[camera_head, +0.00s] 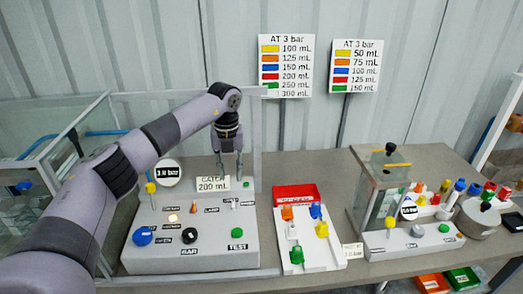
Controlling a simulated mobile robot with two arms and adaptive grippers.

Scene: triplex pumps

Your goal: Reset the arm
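My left arm comes in from the lower left and bends down at its wrist. Its gripper (230,176) points downward with its two fingers apart and nothing visible between them. It hangs in front of the back of the left grey control panel (190,258), near the "CATCH 200 mL" sign (212,184). Whether it touches anything below cannot be told. My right arm and gripper are not in view.
A gauge (167,172) reading about 3 bar stands behind the left panel. A white tray (322,262) holds coloured pieces beside a red bin (296,193). A second panel (415,243) with a clear tank (382,185) stands right. Two chart signs (285,66) (355,67) rise behind.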

